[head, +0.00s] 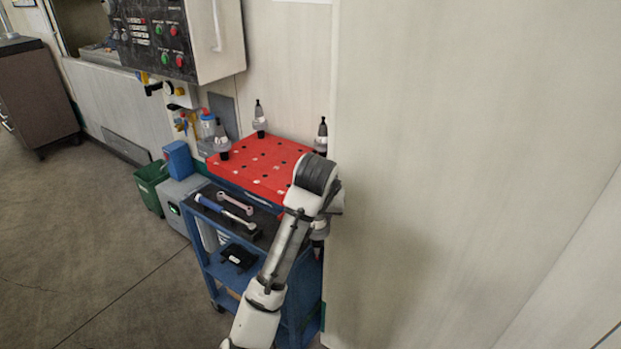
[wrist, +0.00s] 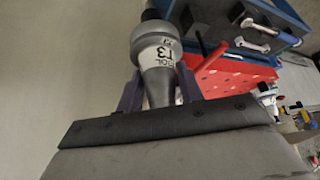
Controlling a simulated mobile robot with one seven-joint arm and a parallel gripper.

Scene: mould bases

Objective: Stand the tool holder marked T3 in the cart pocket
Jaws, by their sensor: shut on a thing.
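My gripper (wrist: 160,88) is shut on a grey tool holder (wrist: 157,60). Its white label is upside down in the wrist view and seems to read T3. In the head view my arm hides most of the gripper, and part of a grey holder (head: 320,228) shows beside the arm, right of the cart. The blue cart (head: 206,262) carries a red plate (head: 255,165) with rows of holes. The plate also shows in the wrist view (wrist: 228,78), to the right of the held holder. I cannot tell which hole is the pocket.
Other tool holders stand at the plate's back (head: 260,122), left (head: 222,140) and right (head: 321,138). Wrenches (head: 235,204) lie on the cart's dark front tray. A wall panel (head: 450,150) rises close on the right. A control box (head: 165,40) hangs above left.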

